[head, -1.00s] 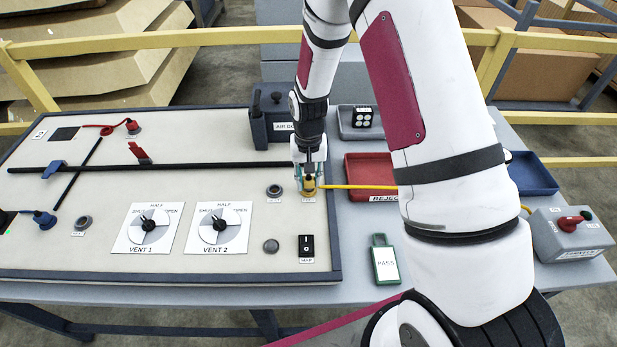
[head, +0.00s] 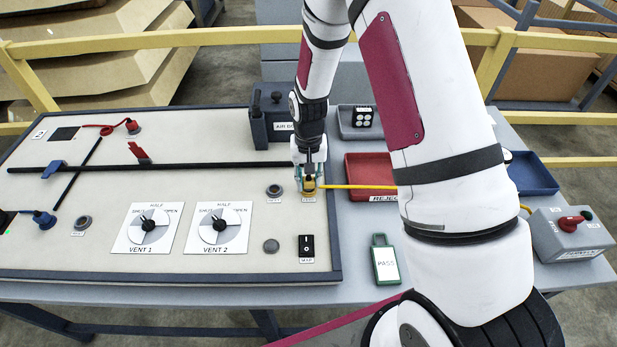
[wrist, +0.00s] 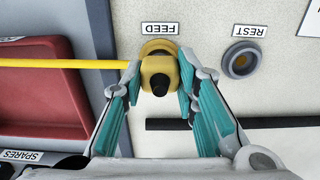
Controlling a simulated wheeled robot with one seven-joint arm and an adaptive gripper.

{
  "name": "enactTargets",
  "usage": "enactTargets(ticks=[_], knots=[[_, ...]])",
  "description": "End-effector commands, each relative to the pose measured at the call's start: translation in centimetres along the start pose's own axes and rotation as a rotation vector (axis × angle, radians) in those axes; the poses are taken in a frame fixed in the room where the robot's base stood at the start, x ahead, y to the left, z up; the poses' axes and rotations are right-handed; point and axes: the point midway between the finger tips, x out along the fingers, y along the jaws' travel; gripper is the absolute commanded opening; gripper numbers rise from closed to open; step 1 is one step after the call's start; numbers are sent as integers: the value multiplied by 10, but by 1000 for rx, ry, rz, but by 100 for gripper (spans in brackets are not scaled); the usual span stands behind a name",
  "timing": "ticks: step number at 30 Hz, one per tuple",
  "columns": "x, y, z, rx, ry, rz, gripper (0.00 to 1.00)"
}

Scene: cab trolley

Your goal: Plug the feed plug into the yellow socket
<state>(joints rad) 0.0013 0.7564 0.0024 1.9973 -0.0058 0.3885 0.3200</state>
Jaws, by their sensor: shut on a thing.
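The yellow feed plug (wrist: 160,75) with its black end is between the teal fingers of my gripper (wrist: 160,85) in the wrist view. In the head view my gripper (head: 309,184) is shut on the plug (head: 309,186) over the panel's right side. The yellow socket (wrist: 158,47) shows as a ring at the FEED label, partly hidden by the plug. The plug lines up with the ring; I cannot tell how deep it sits. A yellow cable (wrist: 80,64) runs from the plug leftward in the wrist view and rightward in the head view.
The grey REST socket (wrist: 242,60) is beside the FEED socket and empty. The red reject tray (head: 368,170) and green PASS tag (head: 384,262) lie right of the panel. A dark bar (head: 200,166) crosses the panel. The AIR box (head: 270,122) stands behind my gripper.

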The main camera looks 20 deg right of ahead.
Motion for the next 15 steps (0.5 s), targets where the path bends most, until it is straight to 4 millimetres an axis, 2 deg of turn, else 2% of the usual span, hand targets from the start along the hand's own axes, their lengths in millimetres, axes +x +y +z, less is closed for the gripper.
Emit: enactTargets(ticks=[13,14,15], knots=[[9,0,0,0,0,0,0],[9,0,0,0,1,0,30],[8,0,0,0,1,0,39]])
